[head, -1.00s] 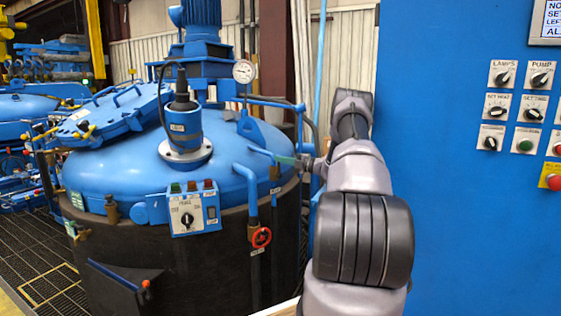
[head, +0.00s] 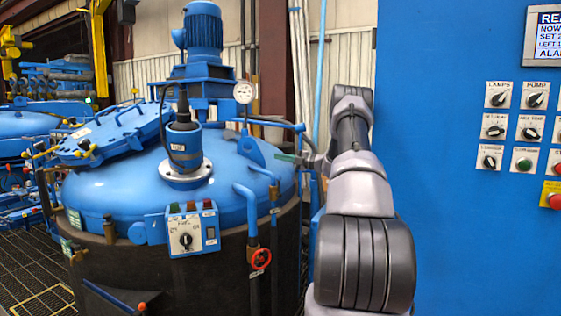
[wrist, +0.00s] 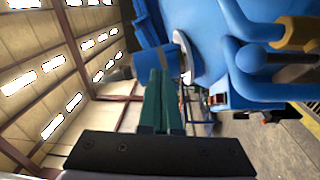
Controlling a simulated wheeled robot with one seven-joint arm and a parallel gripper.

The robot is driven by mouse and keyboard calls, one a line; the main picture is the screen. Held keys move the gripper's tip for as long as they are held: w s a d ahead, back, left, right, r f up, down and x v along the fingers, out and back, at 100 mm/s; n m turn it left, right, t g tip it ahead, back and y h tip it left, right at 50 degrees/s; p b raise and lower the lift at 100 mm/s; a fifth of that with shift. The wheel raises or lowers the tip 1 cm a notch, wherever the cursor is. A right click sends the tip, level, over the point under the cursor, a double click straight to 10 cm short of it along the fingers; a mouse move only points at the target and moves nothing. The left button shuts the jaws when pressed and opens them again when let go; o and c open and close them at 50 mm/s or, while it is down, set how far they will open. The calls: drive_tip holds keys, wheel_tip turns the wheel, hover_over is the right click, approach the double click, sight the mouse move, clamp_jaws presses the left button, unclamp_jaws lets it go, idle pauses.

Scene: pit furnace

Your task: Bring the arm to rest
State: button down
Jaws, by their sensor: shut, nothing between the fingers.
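My gripper (head: 287,158) is at the end of my grey arm, at the right side of the blue furnace lid (head: 110,185) in the head view. Its fingers are small and partly edge-on there. In the wrist view its two green fingers (wrist: 161,78) lie together, shut and empty. My arm reaches forward between the furnace and the blue control cabinet (head: 440,170). Blue furnace parts fill the top right of the wrist view, beyond the fingers. I cannot tell the exact gap between the gripper and the lid.
The furnace carries a dial gauge (head: 244,92), a switch box (head: 193,230), a red valve wheel (head: 261,259) and bent blue pipes. The cabinet stands close on my arm's right. A dark grating floor (head: 35,270) shows at the far left.

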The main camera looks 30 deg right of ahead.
drive_tip(key=s+a+r+n+g, duration=0.2)
drive_tip(key=s+a+r+n, duration=0.25)
drive_tip(key=a, duration=0.25)
drive_tip(key=s+a+r+n+g, duration=0.3)
drive_tip(key=a+n, duration=0.2)
drive_tip(key=a, duration=0.1)
drive_tip(key=s+a+r+n+g, duration=0.25)
drive_tip(key=a+r+n, duration=0.2)
drive_tip(key=a, duration=0.25)
drive_tip(key=s+a+r+n+g+h, duration=0.1)
drive_tip(key=s+a+r+n+h, duration=0.1)
drive_tip(key=s+a+n, duration=0.35)
drive_tip(key=s+a+r+n+g+h, duration=0.1)
drive_tip(key=s+a+r+n+h, duration=0.1)
drive_tip(key=s+n, duration=0.6)
drive_tip(key=s+f+n+t+h, duration=0.2)
drive_tip(key=s+n+h, duration=0.4)
drive_tip(key=s+n, duration=1)
drive_tip(key=shift+s+a, duration=0.15)
drive_tip(key=shift+s, duration=4.75)
